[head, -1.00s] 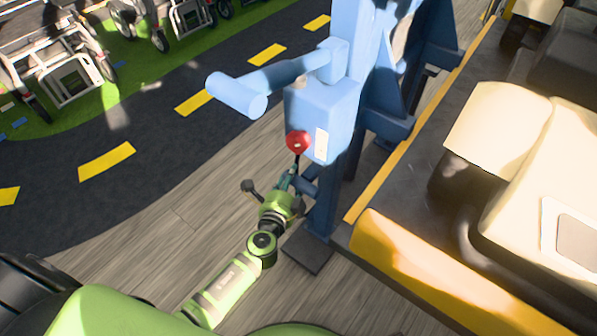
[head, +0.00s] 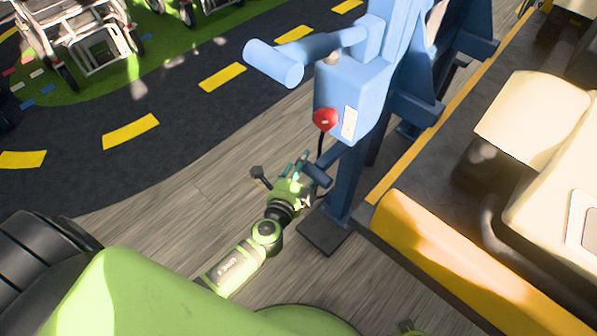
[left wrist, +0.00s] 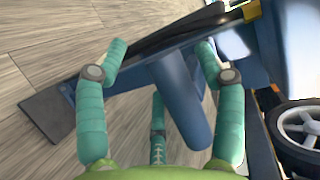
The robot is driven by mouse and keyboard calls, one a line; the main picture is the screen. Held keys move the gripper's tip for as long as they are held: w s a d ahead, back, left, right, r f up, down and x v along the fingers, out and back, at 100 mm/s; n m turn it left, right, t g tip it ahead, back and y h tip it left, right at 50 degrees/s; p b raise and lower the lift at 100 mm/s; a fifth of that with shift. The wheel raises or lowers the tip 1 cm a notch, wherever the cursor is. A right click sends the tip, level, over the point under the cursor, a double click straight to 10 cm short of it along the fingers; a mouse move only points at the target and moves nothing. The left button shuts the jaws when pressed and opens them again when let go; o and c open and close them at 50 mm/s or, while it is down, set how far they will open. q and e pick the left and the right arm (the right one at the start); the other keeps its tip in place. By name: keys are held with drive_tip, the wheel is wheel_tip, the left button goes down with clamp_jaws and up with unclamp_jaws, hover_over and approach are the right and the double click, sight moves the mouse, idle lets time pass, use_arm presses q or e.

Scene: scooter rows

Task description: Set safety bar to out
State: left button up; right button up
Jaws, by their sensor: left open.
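A blue post (head: 345,190) carries a blue box (head: 340,90) with a red knob (head: 325,120). A blue arm ending in a thick crosswise cylinder (head: 272,62) reaches left from its top; I cannot tell for sure whether this is the safety bar. A short blue stub (head: 317,174) sticks out lower on the post. My left gripper (head: 304,162) is open beside this stub, below the red knob. In the left wrist view the stub (left wrist: 187,105) shows between the teal fingers (left wrist: 162,52), with no clear grip on it. My right gripper is out of view.
A yellow-edged platform (head: 440,250) with cream seats (head: 535,115) stands close on the right. Wheeled frames (head: 90,40) stand on green ground at upper left. The wooden floor (head: 180,205) left of the post is clear.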

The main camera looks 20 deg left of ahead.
use_arm(q)
drive_tip(key=s+r, duration=0.2)
drive_tip(key=s, duration=0.9)
drive_tip(key=shift+s+d, duration=0.3)
drive_tip(key=shift+s, duration=0.1)
drive_tip(key=s+a+f+n+g+y, duration=0.3)
drive_tip(key=a+f+n+g, duration=0.3)
drive_tip(key=f+n, duration=0.4)
drive_tip(key=s+d+f+n+g+h, duration=0.35)
drive_tip(key=s+f+n+g, duration=0.3)
drive_tip(key=s+f, duration=0.45)
drive_tip(key=s+a+r+g+p, duration=0.2)
drive_tip(key=s+r+p, duration=0.2)
drive_tip(key=s+p, duration=1.2)
drive_tip(key=p, duration=0.6)
drive_tip(key=shift+s+r+m+p, duration=0.15)
drive_tip(key=shift+m+p, duration=0.2)
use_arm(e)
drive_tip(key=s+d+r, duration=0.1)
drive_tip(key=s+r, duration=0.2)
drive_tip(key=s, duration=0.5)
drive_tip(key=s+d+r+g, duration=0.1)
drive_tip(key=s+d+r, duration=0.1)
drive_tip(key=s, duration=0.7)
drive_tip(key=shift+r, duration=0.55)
